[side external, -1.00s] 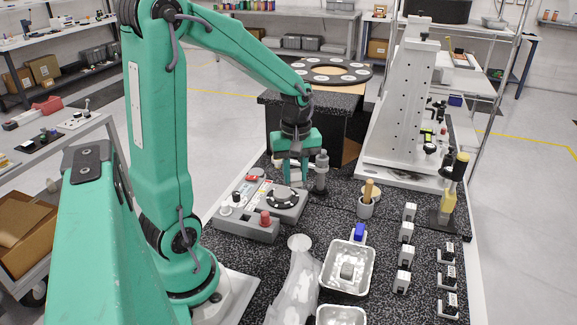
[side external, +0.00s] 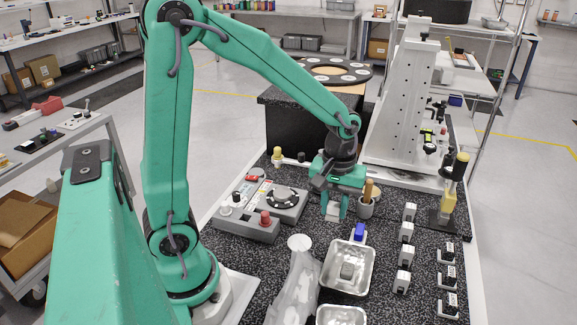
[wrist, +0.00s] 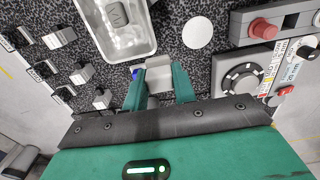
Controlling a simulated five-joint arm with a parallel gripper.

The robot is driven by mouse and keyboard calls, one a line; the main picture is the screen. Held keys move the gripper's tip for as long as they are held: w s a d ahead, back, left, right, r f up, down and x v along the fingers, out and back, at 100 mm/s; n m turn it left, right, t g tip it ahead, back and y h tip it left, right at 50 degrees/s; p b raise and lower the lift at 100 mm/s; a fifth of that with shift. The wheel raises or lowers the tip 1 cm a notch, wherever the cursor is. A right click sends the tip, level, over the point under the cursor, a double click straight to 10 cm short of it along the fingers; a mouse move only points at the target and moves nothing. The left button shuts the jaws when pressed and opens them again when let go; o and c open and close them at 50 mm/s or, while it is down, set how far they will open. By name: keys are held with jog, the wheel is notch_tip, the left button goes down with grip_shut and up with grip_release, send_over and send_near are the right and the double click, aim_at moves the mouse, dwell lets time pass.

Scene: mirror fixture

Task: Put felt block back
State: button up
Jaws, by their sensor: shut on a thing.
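My gripper (side external: 334,213) is low over the dark speckled mat, between the control box and a small cup. Its two green fingers are shut on a pale, whitish block (side external: 333,211), which I take to be the felt block. In the wrist view my gripper (wrist: 159,92) has the block (wrist: 154,79) between its fingertips. The block looks at or just above the mat; I cannot tell whether it touches.
A blue item (side external: 359,232) stands close to my gripper, behind the tray. The cup with a wooden-handled tool (side external: 366,208) is just right. The control box (side external: 258,222) with a red knob is left. Several small white blocks line the right. A white disc (side external: 299,243) lies flat nearby.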

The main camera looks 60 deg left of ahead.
send_over(316, 219)
notch_tip(316, 219, down, 7)
jog(key=shift+w+a, duration=0.1)
jog(key=shift+f, duration=2)
jog(key=shift+f, duration=0.1)
jog(key=o, duration=1)
jog(key=shift+c, duration=0.2)
notch_tip(316, 219, up, 12)
